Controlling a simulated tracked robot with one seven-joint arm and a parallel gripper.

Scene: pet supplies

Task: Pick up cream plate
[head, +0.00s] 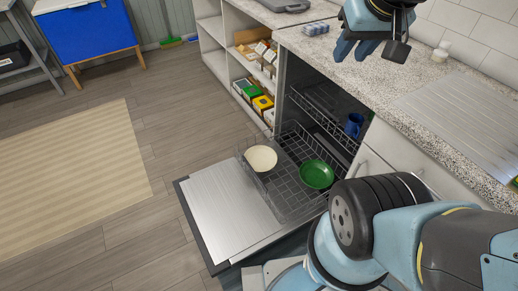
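The cream plate (261,158) lies on the left part of the pulled-out lower dishwasher rack (283,192), near the open door. A green plate (317,174) lies to its right on the same rack. My gripper (396,48) shows at the top right, above the stone worktop and far from the cream plate. A dark finger part shows, but I cannot tell how far apart the fingers are. No held thing is clearly visible.
The open dishwasher door (228,205) lies low in front of the rack. A blue mug (354,125) stands in the upper rack. A blue glove-like thing (350,46) is beside my gripper. Shelves (236,66) with boxes stand behind.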

